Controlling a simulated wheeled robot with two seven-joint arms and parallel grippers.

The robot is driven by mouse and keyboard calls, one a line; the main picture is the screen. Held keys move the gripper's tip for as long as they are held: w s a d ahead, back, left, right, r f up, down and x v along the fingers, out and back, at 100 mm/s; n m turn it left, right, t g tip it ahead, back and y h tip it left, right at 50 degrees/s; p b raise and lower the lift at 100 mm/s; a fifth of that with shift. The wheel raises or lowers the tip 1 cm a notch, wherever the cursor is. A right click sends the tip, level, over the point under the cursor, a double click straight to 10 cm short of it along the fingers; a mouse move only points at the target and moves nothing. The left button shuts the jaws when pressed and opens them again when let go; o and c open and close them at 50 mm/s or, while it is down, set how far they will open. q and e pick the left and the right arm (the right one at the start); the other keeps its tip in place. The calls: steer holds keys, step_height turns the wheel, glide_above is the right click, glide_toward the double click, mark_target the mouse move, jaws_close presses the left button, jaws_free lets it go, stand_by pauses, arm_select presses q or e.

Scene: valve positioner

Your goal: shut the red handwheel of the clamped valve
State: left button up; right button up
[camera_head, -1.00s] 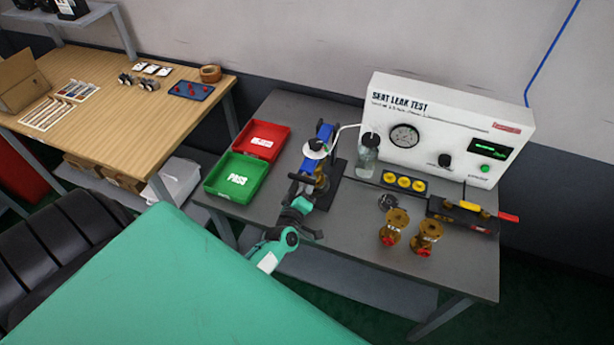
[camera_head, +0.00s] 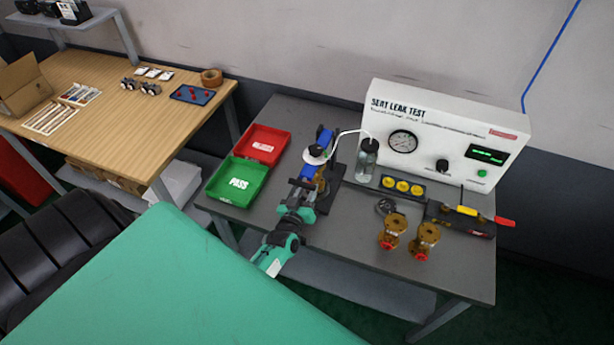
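The clamped valve (camera_head: 320,182) is a small brass body held in a fixture with a blue part (camera_head: 323,143) and a dark upright stand. Its red handwheel cannot be made out; my gripper and the blue part cover that side. The only gripper in view, which I take as my left (camera_head: 300,188), is at the near side of the clamped valve, close to it. Whether it touches the handwheel, and whether its fingers are open or shut, cannot be told. My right gripper is not in view.
Two loose brass valves with red handwheels (camera_head: 391,230) (camera_head: 425,240) stand to the right. A green PASS tray (camera_head: 238,182) and a red tray (camera_head: 262,145) lie left. A bottle (camera_head: 367,158) stands before the white SEAT LEAK TEST box (camera_head: 435,135).

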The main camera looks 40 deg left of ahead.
arm_select(q)
steer(key=shift+f, duration=0.1)
stand_by(0.3)
steer(key=o, duration=1)
steer(key=shift+c, duration=0.2)
steer(key=shift+s, duration=0.1)
steer(key=b+v, duration=0.4)
steer(key=v, duration=0.9)
steer(key=shift+s, duration=0.3)
